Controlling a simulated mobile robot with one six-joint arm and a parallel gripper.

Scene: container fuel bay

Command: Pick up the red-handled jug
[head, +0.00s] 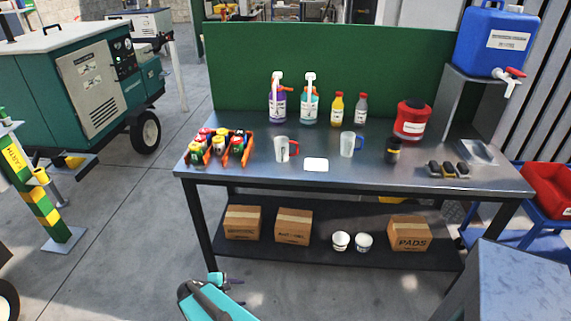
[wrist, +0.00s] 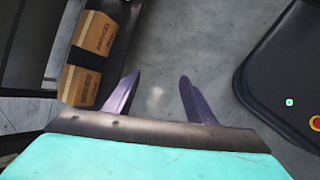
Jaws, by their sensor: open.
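The red-handled jug (head: 282,149) is a clear, upright cup with its red handle on the right. It stands on the metal workbench (head: 240,176), left of the middle, in the head view. A similar clear jug (head: 347,144) with a pale blue handle stands to its right. My gripper (head: 221,280) is low in front of the bench, well away from the jug. In the wrist view its two purple fingers (wrist: 158,90) are apart with nothing between them. The jug is not in the wrist view.
Orange bins (head: 193,158) of bottles stand left of the jug, and a white card (head: 316,164) lies to its right. Spray bottles (head: 278,106) stand behind. Cardboard boxes (head: 293,227) sit on the lower shelf.

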